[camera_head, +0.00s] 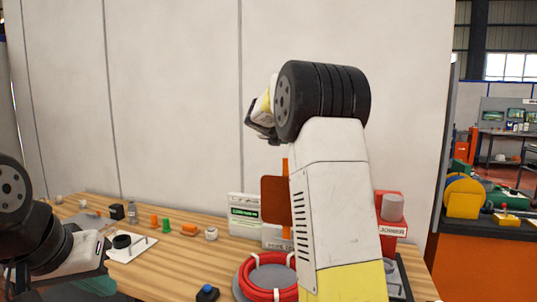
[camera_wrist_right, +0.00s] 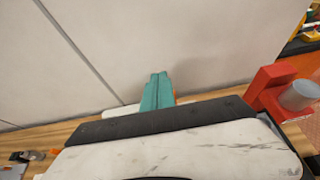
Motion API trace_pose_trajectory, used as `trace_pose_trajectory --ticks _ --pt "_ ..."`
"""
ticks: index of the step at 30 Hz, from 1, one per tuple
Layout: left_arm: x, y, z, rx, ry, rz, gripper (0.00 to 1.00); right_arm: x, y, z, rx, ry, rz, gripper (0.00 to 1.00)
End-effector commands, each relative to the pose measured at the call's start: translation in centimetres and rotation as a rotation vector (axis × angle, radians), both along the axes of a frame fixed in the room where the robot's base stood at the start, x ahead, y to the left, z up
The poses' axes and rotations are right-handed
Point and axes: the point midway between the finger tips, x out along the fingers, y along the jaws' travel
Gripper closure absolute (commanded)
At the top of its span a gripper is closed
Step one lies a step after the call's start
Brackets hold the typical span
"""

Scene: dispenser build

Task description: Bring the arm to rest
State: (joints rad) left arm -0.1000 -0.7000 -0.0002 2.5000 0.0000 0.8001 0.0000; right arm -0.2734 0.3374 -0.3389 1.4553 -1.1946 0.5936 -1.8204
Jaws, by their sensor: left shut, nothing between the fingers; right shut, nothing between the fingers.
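My right arm (camera_head: 340,200) rises through the middle of the head view, bent at a black joint high above the bench. Its gripper is hidden there. In the right wrist view the teal fingers of my right gripper (camera_wrist_right: 157,92) are together, with nothing between them, in front of the pale wall. My left arm comes in at the lower left of the head view. The teal fingers of my left gripper (camera_head: 96,286) are low by the bench's front left edge, partly cut off by the frame, and hold nothing visible.
The wooden bench (camera_head: 170,262) carries a white plate with a black ring (camera_head: 122,241), small coloured parts, a red coil (camera_head: 268,284) and a red device (camera_head: 392,234) with a grey cylinder. My right arm hides part of the bench. The wall (camera_head: 170,100) stands close behind.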

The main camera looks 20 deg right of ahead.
Motion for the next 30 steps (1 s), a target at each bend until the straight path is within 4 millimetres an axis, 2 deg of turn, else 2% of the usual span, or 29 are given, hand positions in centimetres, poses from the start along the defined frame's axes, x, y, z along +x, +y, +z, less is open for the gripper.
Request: trace_pose_trajectory --ticks 4,15,18,20,23,26,30 --pt "0.0 0.0 0.0 0.0 0.0 0.0 1.0 -0.9 0.4 1.0 0.002 0.004 -0.004 1.0" --pt "0.0 0.0 0.0 0.0 0.0 0.0 1.0 -1.1 0.6 1.0 0.009 0.006 -0.007 1.0" --pt "0.0 0.0 0.0 0.0 0.0 0.0 1.0 -2.4 0.5 0.8 0.09 -0.018 -0.038 1.0" --pt "0.0 0.0 0.0 0.0 0.0 0.0 1.0 -4.2 0.4 0.3 0.206 -0.051 -0.085 1.0" --pt "0.0 0.0 0.0 0.0 0.0 0.0 1.0 -9.0 1.1 -1.1 0.508 -0.132 -0.216 1.0" --pt "0.0 0.0 0.0 0.0 0.0 0.0 1.0 -15.1 2.9 -2.9 0.872 -0.215 -0.405 1.0" --pt "0.0 0.0 0.0 0.0 0.0 0.0 1.0 -23.9 6.7 -5.9 1.338 -0.301 -0.725 1.0"
